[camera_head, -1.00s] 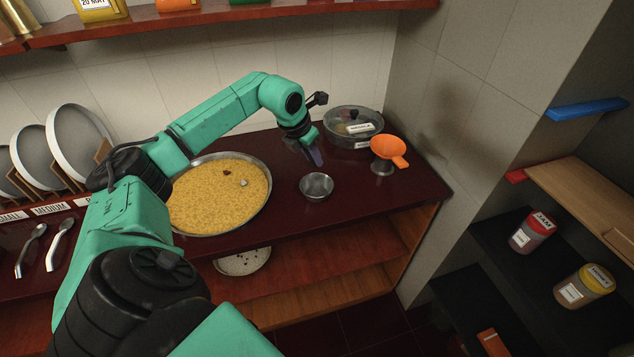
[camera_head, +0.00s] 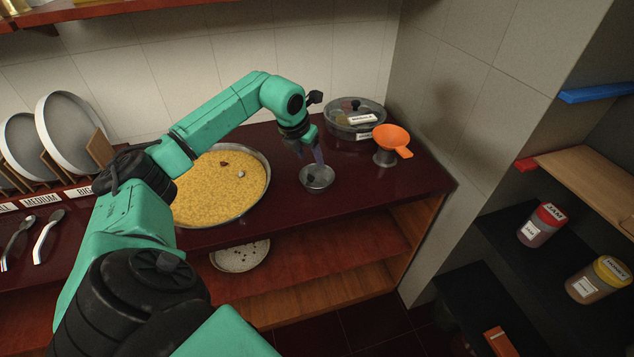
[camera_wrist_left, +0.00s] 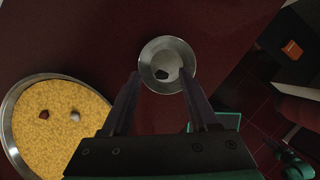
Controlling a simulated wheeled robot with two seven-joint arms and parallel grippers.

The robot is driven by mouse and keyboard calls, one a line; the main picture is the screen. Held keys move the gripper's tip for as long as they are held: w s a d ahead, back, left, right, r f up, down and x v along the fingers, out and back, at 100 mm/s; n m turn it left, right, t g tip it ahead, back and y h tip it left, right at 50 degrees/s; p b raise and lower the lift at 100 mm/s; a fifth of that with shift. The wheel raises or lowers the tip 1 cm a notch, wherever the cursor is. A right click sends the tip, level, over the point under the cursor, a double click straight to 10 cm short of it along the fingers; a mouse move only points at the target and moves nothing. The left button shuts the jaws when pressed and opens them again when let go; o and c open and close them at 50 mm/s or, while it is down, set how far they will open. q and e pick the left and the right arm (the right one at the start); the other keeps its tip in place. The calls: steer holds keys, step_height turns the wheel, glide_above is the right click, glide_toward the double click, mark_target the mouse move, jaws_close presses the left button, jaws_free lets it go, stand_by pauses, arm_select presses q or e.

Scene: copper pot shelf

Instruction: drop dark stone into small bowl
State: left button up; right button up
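The small metal bowl (camera_head: 325,184) stands on the dark red counter, right of the large pan. A dark stone (camera_wrist_left: 162,75) shows inside the bowl's outline in the left wrist view; it also shows as a dark spot in the head view (camera_head: 311,178). It seems to lie in the bowl, though its exact height is hard to tell. My left gripper (camera_head: 318,157) is above the bowl, pointing down. In the left wrist view its two fingers (camera_wrist_left: 160,78) are apart, on either side of the bowl's outline, with nothing clamped. My right gripper is not in view.
A large pan of yellow grain (camera_head: 222,195) holds a reddish-brown stone (camera_head: 224,164) and a pale stone (camera_head: 241,173). A lidded glass pot (camera_head: 345,112) and an orange funnel (camera_head: 392,138) stand behind and right of the bowl. The counter in front of the bowl is clear.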

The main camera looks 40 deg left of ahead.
arm_select(q)
steer(key=b+v, duration=0.1)
steer(key=v, duration=1.3)
steer(key=shift+r, duration=0.3)
